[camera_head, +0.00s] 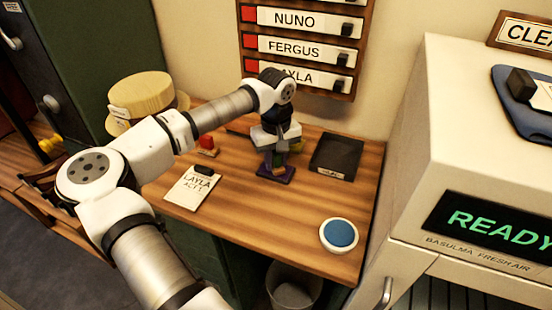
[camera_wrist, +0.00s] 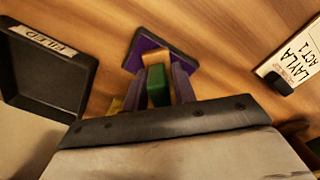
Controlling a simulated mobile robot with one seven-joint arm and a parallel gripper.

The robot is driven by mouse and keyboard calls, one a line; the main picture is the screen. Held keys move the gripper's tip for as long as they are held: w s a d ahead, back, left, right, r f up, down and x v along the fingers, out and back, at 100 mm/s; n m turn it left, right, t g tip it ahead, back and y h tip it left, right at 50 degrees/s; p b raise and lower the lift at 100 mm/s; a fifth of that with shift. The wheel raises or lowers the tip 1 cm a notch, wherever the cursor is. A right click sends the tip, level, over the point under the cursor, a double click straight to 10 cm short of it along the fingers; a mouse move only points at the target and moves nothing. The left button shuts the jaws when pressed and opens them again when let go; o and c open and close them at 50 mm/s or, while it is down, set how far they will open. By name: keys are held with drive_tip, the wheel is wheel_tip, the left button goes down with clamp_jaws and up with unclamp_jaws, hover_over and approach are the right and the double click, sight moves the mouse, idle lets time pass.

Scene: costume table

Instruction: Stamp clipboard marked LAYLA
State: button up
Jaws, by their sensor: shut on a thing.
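The clipboard marked LAYLA ACT 1 (camera_head: 188,192) lies on the wooden table, left of my gripper, with a dark clip at its top. It also shows at the right of the wrist view (camera_wrist: 308,52). My gripper (camera_head: 277,160) points down at a dark purple pad (camera_head: 265,173), which is also in the wrist view (camera_wrist: 136,56). My gripper is shut on a stamp with a green part (camera_wrist: 157,86) and an orange-brown part (camera_wrist: 155,57). The stamp is over the pad; I cannot tell whether they touch. Its underside is hidden.
A black tray labelled FILED (camera_head: 340,150) is right of the gripper. A red-topped object (camera_head: 207,142) stands behind the clipboard. A round blue-topped thing (camera_head: 341,234) sits at the front right. A straw hat (camera_head: 145,93) is back left. A name board (camera_head: 297,48) hangs behind.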

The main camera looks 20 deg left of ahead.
idle(0.3)
drive_tip(key=shift+r+p, duration=1.85)
drive_tip(key=shift+r, duration=1.65)
